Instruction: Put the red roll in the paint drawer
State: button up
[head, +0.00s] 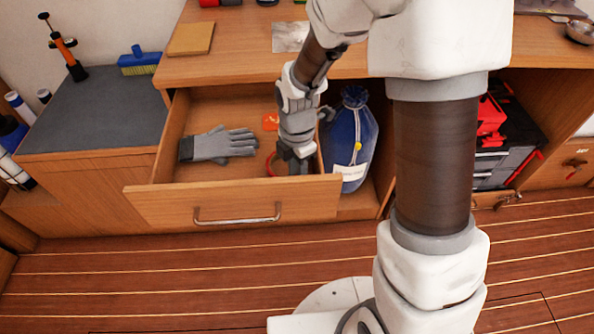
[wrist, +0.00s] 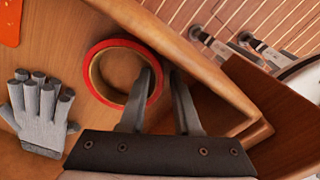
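The red roll (wrist: 93,72), a red ring with a tan inner side, is in the open wooden drawer (head: 233,202). It appears to lie flat on the drawer floor near the front wall. In the head view only a red edge of the roll (head: 269,164) shows beside my gripper (head: 292,168), which reaches down into the drawer's right part. In the wrist view my gripper's fingers (wrist: 168,82) are apart. The left finger overlaps the roll's right side, and the right finger is outside the ring. I cannot tell whether they touch it.
A grey glove (head: 218,145) and an orange flat item (head: 270,122) lie in the drawer. A blue bag (head: 350,138) stands right of it. The counter (head: 235,60) overhangs the drawer's back. A toolbox (head: 492,160) sits in the right opening.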

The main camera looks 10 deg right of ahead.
jog(key=shift+o, duration=0.4)
notch_tip(320, 180, up, 12)
jog(key=p, duration=0.4)
jog(key=s+d+r+m+t, duration=0.2)
jog(key=s+d+r+m, duration=0.2)
jog(key=s+r+m, duration=0.3)
jog(key=s+d+r+m+t, duration=0.3)
jog(key=s+r+m, duration=0.4)
jog(key=m, duration=0.9)
notch_tip(320, 180, up, 2)
jog(key=shift+s+d+r+m+t, duration=0.1)
jog(key=shift+s+d+m+t, duration=0.25)
jog(key=shift+d, duration=0.5)
notch_tip(320, 180, up, 15)
jog(key=p, duration=1.5)
